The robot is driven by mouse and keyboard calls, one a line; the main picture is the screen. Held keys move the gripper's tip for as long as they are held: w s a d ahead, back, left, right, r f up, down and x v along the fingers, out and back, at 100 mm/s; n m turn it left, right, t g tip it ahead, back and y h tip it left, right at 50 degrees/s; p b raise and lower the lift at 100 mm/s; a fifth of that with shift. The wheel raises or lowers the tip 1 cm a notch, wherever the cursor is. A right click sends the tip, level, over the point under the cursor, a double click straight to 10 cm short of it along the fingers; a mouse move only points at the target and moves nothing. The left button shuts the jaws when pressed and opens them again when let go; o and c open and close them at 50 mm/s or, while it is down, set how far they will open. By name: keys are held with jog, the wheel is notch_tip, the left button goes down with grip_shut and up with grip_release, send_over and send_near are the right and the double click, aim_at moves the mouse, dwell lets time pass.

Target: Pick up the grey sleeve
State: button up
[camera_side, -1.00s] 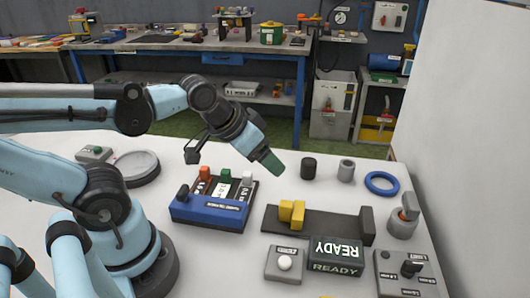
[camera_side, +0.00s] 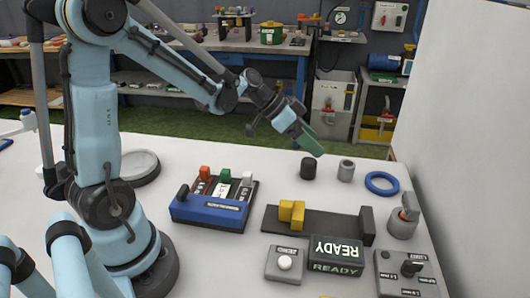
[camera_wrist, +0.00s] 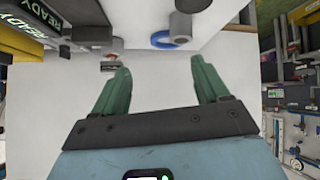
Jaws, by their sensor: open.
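The grey sleeve (camera_side: 346,171) is a short upright cylinder with an open top, on the white table at the back, between a black cylinder and a blue ring. In the wrist view a grey cylinder that looks like the sleeve (camera_wrist: 181,25) shows at the top edge, partly beside the ring. My gripper (camera_side: 314,147) has green fingers and is tilted downward, above and just behind the black cylinder, to the left of the sleeve and apart from it. In the wrist view my gripper (camera_wrist: 158,72) is open with nothing between its fingers.
The black cylinder (camera_side: 308,168) stands close left of the sleeve, and the blue ring (camera_side: 381,183) lies right. In front are a dark rail (camera_side: 330,222) with yellow blocks, a READY display (camera_side: 336,250) and a grey post (camera_side: 402,226). A white wall (camera_side: 470,120) rises at right.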

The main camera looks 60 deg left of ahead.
aim_at(348, 163)
jog(key=w+a+f+m+h, duration=0.1)
jog(key=w+a+f+m+t+h, duration=0.1)
jog(key=w+a+f, duration=0.1)
jog(key=shift+w+a+f+m, duration=0.1)
jog(key=shift+w+a+m, duration=0.1)
jog(key=shift+w+m, duration=0.1)
jog(key=shift+w+a+f+t, duration=0.1)
jog(key=shift+w+f+t, duration=0.1)
jog(key=shift+f+t, duration=0.15)
jog(key=x, duration=0.6)
jog(key=shift+w+d, duration=0.1)
jog(key=shift+d, duration=0.15)
jog(key=shift+d+x, duration=0.25)
jog(key=shift+x, duration=2.45)
jog(key=shift+r, duration=0.1)
jog(key=c, duration=1.3)
